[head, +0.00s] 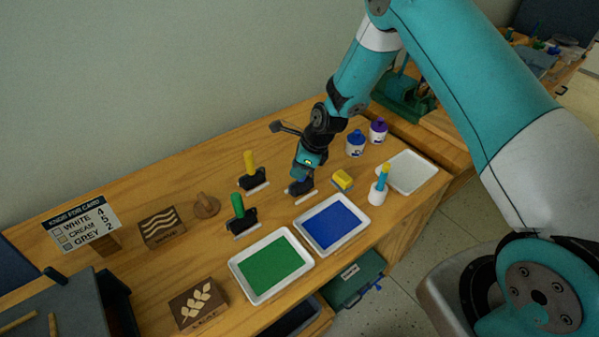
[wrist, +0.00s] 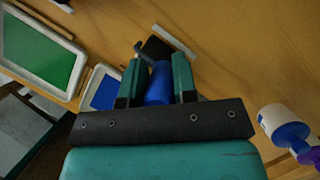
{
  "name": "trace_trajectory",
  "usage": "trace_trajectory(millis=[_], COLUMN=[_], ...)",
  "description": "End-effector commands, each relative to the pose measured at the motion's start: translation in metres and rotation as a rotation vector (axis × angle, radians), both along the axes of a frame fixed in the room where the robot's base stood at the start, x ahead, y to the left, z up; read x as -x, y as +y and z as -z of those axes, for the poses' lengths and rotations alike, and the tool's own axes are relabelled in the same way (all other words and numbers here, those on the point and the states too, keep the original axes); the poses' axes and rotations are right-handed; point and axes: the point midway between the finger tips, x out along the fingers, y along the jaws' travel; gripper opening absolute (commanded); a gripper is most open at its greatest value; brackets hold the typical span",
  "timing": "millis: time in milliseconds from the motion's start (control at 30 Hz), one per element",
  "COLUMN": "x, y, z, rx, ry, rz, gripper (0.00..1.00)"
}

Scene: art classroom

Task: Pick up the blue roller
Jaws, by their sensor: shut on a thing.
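The blue roller has a blue handle (wrist: 158,84) that stands between the two teal fingers of my gripper (wrist: 157,78) in the wrist view. The fingers are shut on the handle. Its dark roller head (wrist: 156,48) shows beyond the fingers. In the head view my gripper (head: 302,172) points down at the table, and the dark roller head (head: 299,188) shows just below it, by a white strip. The handle is mostly hidden there. I cannot tell whether the roller head touches its rest.
A green roller (head: 237,207) and a yellow-handled roller (head: 250,168) stand to the left. A blue paint tray (head: 355,243) and a green paint tray (head: 239,265) lie in front.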

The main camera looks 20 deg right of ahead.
Motion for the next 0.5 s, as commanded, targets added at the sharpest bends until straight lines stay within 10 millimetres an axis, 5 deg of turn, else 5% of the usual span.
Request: trace_trajectory(millis=[167,500], x=[-0.002,-0.001], y=[0.000,0.000], z=[-0.031,-0.133], rx=[-0.001,0.000], ry=[-0.008,-0.009], rz=[0.000,0.000], gripper=[0.06,0.06])
